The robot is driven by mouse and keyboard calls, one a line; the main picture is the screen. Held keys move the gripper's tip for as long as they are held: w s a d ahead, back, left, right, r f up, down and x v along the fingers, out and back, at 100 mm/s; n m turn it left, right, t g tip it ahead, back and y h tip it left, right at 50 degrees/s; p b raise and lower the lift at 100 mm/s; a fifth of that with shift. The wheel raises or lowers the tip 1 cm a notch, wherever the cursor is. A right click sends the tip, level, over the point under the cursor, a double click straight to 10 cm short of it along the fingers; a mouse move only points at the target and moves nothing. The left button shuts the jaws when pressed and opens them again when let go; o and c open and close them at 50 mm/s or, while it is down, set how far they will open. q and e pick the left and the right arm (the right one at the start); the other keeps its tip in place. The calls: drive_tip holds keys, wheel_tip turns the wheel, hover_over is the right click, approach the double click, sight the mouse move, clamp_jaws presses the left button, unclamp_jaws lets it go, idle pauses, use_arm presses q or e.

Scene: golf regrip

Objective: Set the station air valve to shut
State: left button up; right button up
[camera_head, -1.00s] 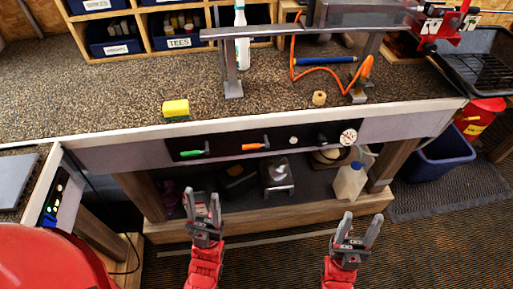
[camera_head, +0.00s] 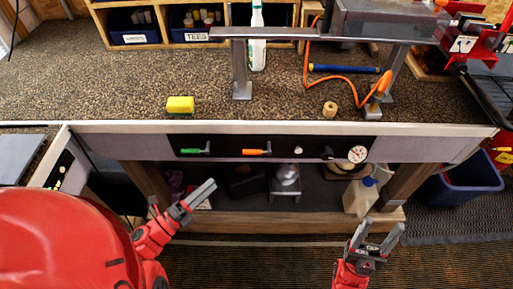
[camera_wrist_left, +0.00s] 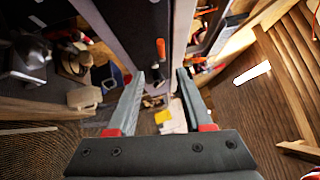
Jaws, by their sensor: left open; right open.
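A dark control panel (camera_head: 225,147) is set in the bench's front edge. It carries a green-handled lever (camera_head: 196,151), an orange-handled lever (camera_head: 257,152), a small pale knob (camera_head: 298,150), a black knob (camera_head: 327,153) and a round white gauge (camera_head: 357,154). Both coloured handles lie roughly level. I cannot read which control is the station air valve. My left gripper (camera_head: 195,198) is open and empty, below and in front of the green lever, pointing up and right. In the left wrist view an orange handle (camera_wrist_left: 161,48) shows beyond its open fingers. My right gripper (camera_head: 382,230) is open and empty, low at the right.
A yellow sponge (camera_head: 180,104), a metal stand (camera_head: 242,80) and a tan roll (camera_head: 330,109) are on the bench top. A white jug (camera_head: 360,197) stands on the shelf below. A blue bin (camera_head: 465,185) stands at the right. The space before the panel is clear.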

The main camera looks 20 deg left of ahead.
sight(250, 152)
use_arm(q)
drive_tip(key=p+x, duration=0.3)
drive_tip(key=x, duration=1.3)
drive_tip(key=shift+w+d+r, duration=0.1)
drive_tip(key=shift+w+d, duration=0.2)
drive_tip(key=shift+w, duration=0.15)
drive_tip(key=shift+c, duration=0.2)
clamp_jaws()
